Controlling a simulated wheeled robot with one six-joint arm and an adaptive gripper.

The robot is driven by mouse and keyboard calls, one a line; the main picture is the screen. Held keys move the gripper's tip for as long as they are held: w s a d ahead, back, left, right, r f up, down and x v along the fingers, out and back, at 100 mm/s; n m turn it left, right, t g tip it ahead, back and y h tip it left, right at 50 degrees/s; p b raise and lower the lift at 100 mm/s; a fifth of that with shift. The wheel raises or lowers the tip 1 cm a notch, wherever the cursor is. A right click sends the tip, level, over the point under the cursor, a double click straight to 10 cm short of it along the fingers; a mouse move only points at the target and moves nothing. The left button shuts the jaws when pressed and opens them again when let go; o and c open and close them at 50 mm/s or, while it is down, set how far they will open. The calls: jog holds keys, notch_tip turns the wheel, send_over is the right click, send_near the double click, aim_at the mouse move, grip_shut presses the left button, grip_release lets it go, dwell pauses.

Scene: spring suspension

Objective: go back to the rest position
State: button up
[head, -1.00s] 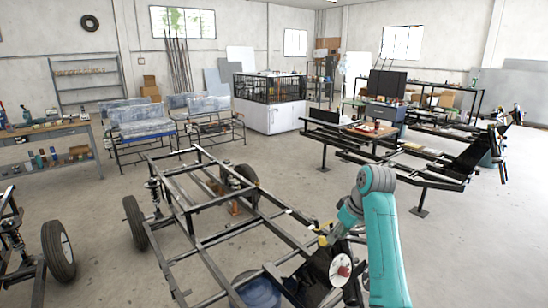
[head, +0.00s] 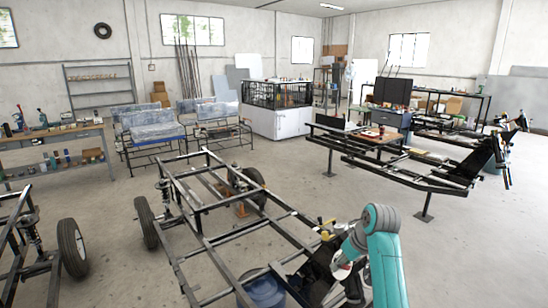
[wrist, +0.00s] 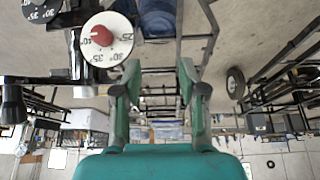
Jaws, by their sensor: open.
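My gripper (wrist: 158,88) is open and empty in the wrist view, its two teal fingers spread apart. That view is upside down. A white dial with a red knob (wrist: 103,37) is close to the left finger, apart from it. In the head view my teal arm (head: 385,262) is folded at the lower right, beside the near end of the frame on wheels. There the dial (head: 342,271) is partly hidden by the arm, and I cannot make out the fingers.
The metal vehicle frame (head: 213,242) with tyres fills the near floor. A blue drum (head: 262,290) stands within its near end. Another frame on stands (head: 400,170) is at the right. A workbench (head: 55,133) is at the left. Open concrete floor (head: 455,255) lies at the right.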

jog(key=s+a+f+m+t+h, duration=0.1)
jog(key=s+f+m+t, duration=0.1)
jog(key=s+f, duration=0.95)
jog(key=s+a+f+m+t, duration=0.1)
jog(key=s+f+m+t, duration=0.1)
jog(key=s+f, duration=1)
jog(key=s+m+t+h, duration=0.2)
jog(key=s+t, duration=0.2)
jog(key=s, duration=2.1)
jog(key=s+r+t, duration=0.2)
jog(key=s+r, duration=1.2)
jog(key=r, duration=0.2)
jog(key=shift+d+r+m+t, duration=0.15)
jog(key=shift+m+t, duration=0.15)
